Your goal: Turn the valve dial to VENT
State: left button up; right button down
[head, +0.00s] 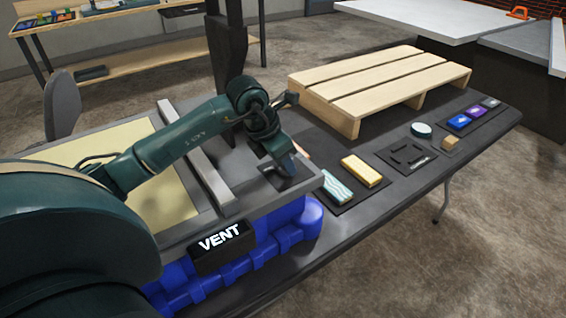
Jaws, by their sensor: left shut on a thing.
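My left gripper (287,168) reaches down at the right end of the grey-framed console (205,172). It is shut on the valve dial, which is mostly hidden under the fingers and wrist, so I cannot read its pointer. A black display (222,246) on the console's front side shows VENT in white letters. My right gripper is not in view.
The console has a blue base (262,246) and stands on a dark table (400,205). A wooden pallet (375,80), a yellow block (361,171), a teal-striped block (334,186) and a round teal-topped piece (421,129) lie to the right.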

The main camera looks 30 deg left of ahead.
pick_arm(q)
jog(key=n+y+b, duration=0.1)
jog(key=n, duration=0.2)
jog(key=shift+d+f, duration=0.1)
jog(key=n+y+b, duration=0.1)
jog(key=n, duration=0.1)
jog(key=shift+d+n, duration=0.1)
jog(key=shift+n, duration=0.2)
jog(key=shift+n+y, duration=0.4)
jog(key=shift+n, duration=0.3)
jog(key=shift+n+y+b, duration=0.4)
jog(key=shift+n+b, duration=0.15)
jog(key=shift+n, duration=0.55)
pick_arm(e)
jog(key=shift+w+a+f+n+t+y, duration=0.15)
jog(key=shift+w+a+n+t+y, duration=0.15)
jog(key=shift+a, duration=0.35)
pick_arm(q)
jog(key=shift+n, duration=0.3)
jog(key=o, duration=1)
jog(key=shift+c, duration=0.2)
